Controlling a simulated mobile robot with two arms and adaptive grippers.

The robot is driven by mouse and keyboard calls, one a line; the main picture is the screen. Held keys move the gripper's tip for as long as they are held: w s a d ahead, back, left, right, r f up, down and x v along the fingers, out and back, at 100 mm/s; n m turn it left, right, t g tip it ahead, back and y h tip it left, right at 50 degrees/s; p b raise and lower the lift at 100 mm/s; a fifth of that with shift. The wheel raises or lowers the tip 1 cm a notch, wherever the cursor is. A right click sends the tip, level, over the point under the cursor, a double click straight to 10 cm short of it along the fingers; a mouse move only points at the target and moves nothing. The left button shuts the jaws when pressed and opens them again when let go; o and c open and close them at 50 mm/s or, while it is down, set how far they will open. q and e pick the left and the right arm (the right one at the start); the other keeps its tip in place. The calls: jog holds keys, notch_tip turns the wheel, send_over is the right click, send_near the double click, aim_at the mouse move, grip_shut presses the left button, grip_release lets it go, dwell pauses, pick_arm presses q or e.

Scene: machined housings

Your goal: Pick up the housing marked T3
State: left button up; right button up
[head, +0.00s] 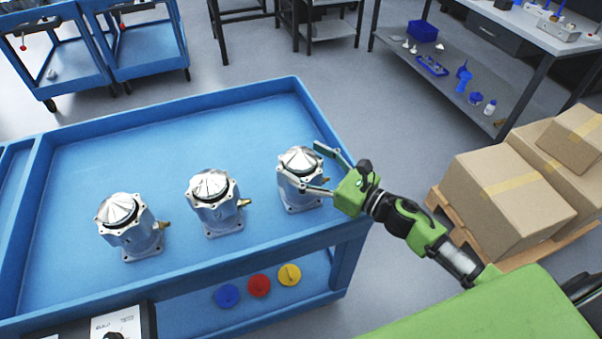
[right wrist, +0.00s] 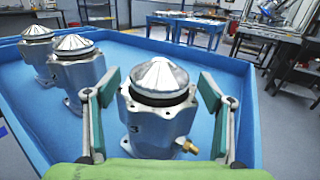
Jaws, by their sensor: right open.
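Three silver metal housings stand upright in a row on the blue cart top (head: 140,148): a left one (head: 131,228), a middle one (head: 215,203) and a right one (head: 298,178). My right gripper (head: 309,168) is open, its fingers on either side of the right housing. In the right wrist view that housing (right wrist: 158,105) stands between the open fingers, with a gap showing at each side. A dark "3" shows on its side; whether a letter precedes it is unclear. I cannot read marks on the other two. My left gripper is out of view.
Blue, red and yellow discs (head: 259,285) lie on the cart's lower shelf. Cardboard boxes (head: 507,198) on a pallet stand right of my right arm. A printed sheet (head: 118,324) is at the bottom left. The back of the cart top is clear.

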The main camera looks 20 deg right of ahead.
jog(key=shift+x, duration=0.95)
jog(key=c, duration=1.8)
jog(key=shift+r, duration=0.2)
grip_shut()
jog(key=shift+r, duration=0.1)
